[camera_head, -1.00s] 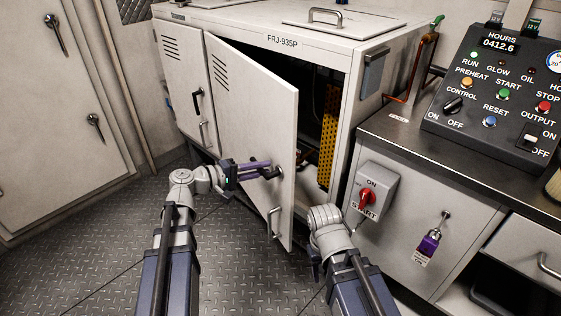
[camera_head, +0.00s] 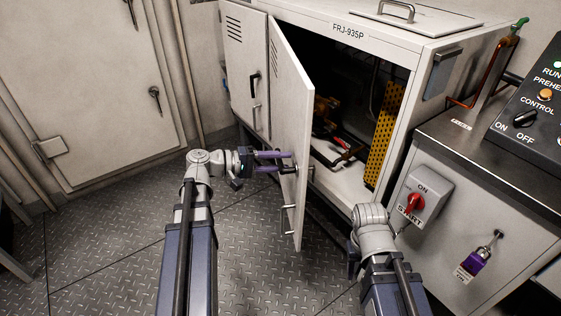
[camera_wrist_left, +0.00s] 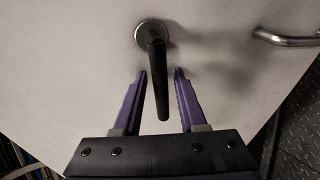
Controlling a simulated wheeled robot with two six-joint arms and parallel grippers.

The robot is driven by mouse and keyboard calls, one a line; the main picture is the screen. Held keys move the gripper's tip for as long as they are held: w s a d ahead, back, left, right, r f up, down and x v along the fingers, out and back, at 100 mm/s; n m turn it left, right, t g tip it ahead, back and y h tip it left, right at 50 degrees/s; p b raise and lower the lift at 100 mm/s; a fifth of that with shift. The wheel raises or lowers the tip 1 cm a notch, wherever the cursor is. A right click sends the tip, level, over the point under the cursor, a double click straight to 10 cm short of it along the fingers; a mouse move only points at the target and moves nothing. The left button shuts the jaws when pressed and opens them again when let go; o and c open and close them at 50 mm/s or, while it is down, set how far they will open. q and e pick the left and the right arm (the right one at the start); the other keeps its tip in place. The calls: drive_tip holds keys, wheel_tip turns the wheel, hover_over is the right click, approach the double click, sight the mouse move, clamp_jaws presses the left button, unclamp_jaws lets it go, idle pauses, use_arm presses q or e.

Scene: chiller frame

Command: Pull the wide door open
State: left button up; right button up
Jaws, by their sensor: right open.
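The wide door (camera_head: 290,110) of the white cabinet marked FRJ-935P stands partly open, swung out toward me and seen at a steep angle. Its black lever handle (camera_wrist_left: 155,75) shows in the left wrist view, with a round base on the white door face. My left gripper (camera_head: 277,162) is at the handle. In the left wrist view its purple fingers stand apart on either side of the lever, with gaps visible on both sides. My right gripper (camera_head: 353,262) is low in front of the cabinet, mostly hidden behind its own wrist.
A metal bar handle (camera_head: 287,220) sits low on the wide door. The narrow door (camera_head: 245,70) beside it is shut. A grey switch box (camera_head: 423,195) stands right of my right arm. The patterned metal floor (camera_head: 110,250) on the left is clear.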

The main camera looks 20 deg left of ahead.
use_arm(q)
drive_tip(key=shift+o, duration=0.4)
drive_tip(key=shift+s+a, duration=0.1)
drive_tip(key=p+v, duration=0.1)
drive_tip(key=v, duration=0.6)
drive_tip(key=shift+a, duration=0.25)
drive_tip(key=shift+s, duration=0.15)
drive_tip(key=shift+c, duration=0.2)
